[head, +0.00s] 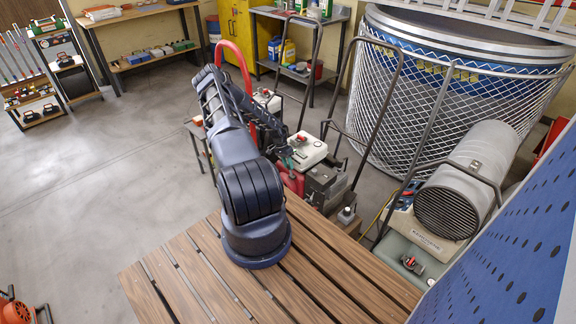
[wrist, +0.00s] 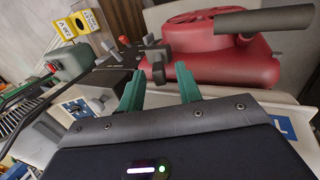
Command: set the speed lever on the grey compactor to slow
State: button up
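A grey machine (head: 322,182) stands on the floor just beyond the wooden deck in the head view, perhaps the compactor. My gripper (head: 287,162) is beside it, partly hidden by my arm. In the wrist view my gripper (wrist: 158,88) has two green fingers spread apart with nothing held. Beyond the fingertips is a dark grey linkage (wrist: 150,58) with a small red knob (wrist: 124,41). A grey knob end shows just past the gap between the fingers. I cannot tell which part is the speed lever or its setting.
A red engine housing (wrist: 215,55) with a dark pipe (wrist: 262,20) stands close behind the linkage in the wrist view. A white-topped machine (head: 306,150) and a wire-mesh drum (head: 400,110) crowd the area.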

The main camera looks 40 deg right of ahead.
jog(key=shift+r, duration=0.1)
jog(key=v, duration=1)
jog(key=shift+w+r, duration=0.15)
jog(key=shift+r, duration=0.15)
